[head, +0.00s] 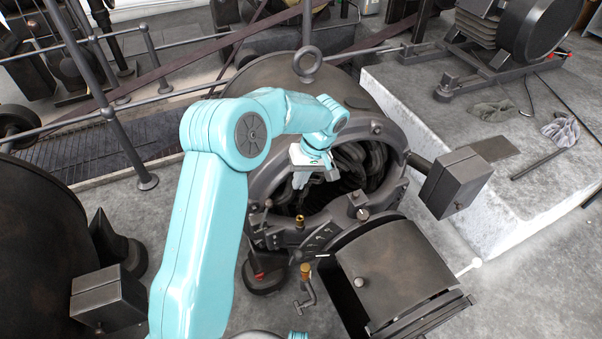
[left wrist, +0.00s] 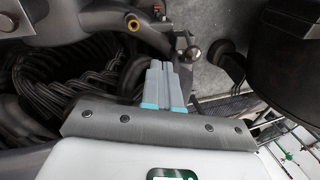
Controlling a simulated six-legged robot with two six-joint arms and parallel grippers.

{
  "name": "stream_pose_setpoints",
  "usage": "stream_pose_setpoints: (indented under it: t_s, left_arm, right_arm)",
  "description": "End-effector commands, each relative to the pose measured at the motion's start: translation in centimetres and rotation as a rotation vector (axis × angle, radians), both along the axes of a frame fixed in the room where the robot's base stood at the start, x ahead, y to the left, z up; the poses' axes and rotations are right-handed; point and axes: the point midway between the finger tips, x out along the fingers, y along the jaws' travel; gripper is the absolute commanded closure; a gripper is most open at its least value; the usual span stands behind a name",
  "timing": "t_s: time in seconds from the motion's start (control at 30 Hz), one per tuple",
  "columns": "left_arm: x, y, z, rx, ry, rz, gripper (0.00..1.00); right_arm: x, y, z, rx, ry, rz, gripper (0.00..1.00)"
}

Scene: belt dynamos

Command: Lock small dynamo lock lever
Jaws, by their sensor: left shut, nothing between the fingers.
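The small dynamo (head: 372,222) stands in the middle of the head view, with its round housing open and dark coils (head: 350,178) inside. My left gripper (head: 299,184) is in front of the opening, with its fingers pointing down. In the left wrist view its fingers (left wrist: 164,78) are shut together with nothing between them. A round metal knob on a short stem (left wrist: 193,54) shows just beyond the fingertips there; I cannot tell if they touch. Small fittings line the housing rim, including a brass one (head: 300,221). I cannot tell which part is the lock lever. My right gripper is out of view.
A hinged curved cover (head: 393,268) hangs open at the front right. A metal box (head: 456,183) juts out on the right. A pale stone plinth (head: 480,125) with gloves (head: 561,128) and rods stands behind. A railing (head: 130,150) runs at the left.

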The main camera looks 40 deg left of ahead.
Motion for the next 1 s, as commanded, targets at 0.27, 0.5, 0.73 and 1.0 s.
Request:
stream_pose_setpoints:
  t_s: [0.27,0.5,0.73,1.0]
  left_arm:
    - [-1.6,1.7,-4.8,0.001,-0.001,0.003,1.00]
    - [-3.6,3.2,-5.2,0.000,-0.001,0.002,1.00]
    - [-3.9,3.4,-5.2,0.000,-0.001,0.000,1.00]
    - [-3.9,3.4,-5.2,-0.002,-0.007,0.000,1.00]
  right_arm:
    - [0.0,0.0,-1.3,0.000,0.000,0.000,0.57]
    - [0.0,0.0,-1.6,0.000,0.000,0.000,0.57]
    - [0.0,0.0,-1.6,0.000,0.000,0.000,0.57]
    - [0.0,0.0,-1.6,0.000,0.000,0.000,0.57]
